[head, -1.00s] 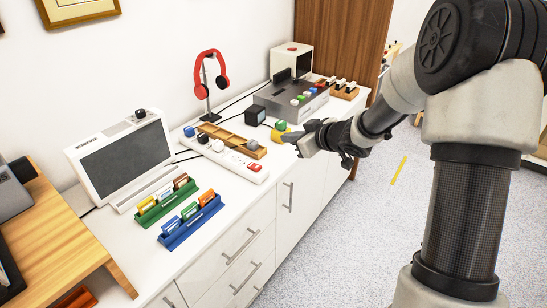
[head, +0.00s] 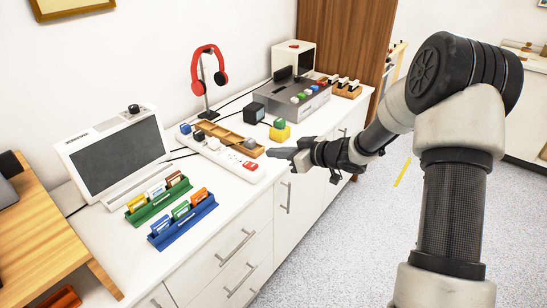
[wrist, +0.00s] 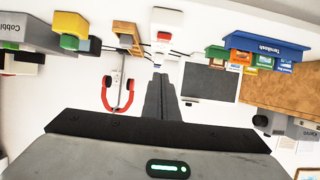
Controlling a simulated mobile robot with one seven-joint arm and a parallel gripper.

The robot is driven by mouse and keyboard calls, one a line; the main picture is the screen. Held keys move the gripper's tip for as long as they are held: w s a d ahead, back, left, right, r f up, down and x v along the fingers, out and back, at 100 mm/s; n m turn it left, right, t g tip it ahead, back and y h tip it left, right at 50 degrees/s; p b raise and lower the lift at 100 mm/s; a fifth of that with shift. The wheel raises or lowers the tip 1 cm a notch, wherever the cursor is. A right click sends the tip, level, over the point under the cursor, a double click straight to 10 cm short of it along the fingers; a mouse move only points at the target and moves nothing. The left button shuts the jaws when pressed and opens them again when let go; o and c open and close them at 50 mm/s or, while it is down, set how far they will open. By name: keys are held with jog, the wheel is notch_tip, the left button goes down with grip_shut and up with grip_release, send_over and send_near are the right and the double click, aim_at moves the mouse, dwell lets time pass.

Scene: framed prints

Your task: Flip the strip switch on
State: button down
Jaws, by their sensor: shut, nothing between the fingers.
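The white power strip (head: 229,156) lies on the white cabinet top, with dark plugs in its far part. Its red rocker switch (head: 250,166) is at the near right end. The switch also shows at the top middle of the wrist view (wrist: 163,37). I cannot tell its on or off position. My gripper (head: 269,152) is shut and empty, just right of the strip's switch end in the head view, apparently above the counter. In the wrist view the closed fingers (wrist: 158,76) point toward the strip, with a gap between tips and switch.
A wooden tray (head: 205,126) lies behind the strip. Green (head: 138,216) and blue (head: 160,241) card racks stand in front, near a grey-screened device (head: 116,165). A yellow block (head: 280,134) with a green top and red headphones (head: 221,78) stand farther back.

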jog(key=b, duration=0.2)
send_over(261, 172)
jog(key=f, duration=0.3)
jog(key=shift+a+f, duration=0.15)
jog(key=shift+a, duration=0.1)
notch_tip(261, 172, down, 2)
jog(key=shift+f, duration=0.25)
jog(key=shift+d+f+b, duration=0.15)
jog(key=shift+f+b, duration=0.25)
jog(key=shift+f, duration=0.25)
jog(key=shift+s+f+b, duration=0.1)
jog(key=shift+f+b, duration=0.3)
jog(key=shift+b, duration=0.1)
jog(key=shift+t+y+b, duration=0.3)
jog(key=shift+b, duration=0.15)
jog(key=shift+d, duration=0.1)
jog(key=shift+r+p, duration=0.75)
jog(key=shift+r, duration=0.05)
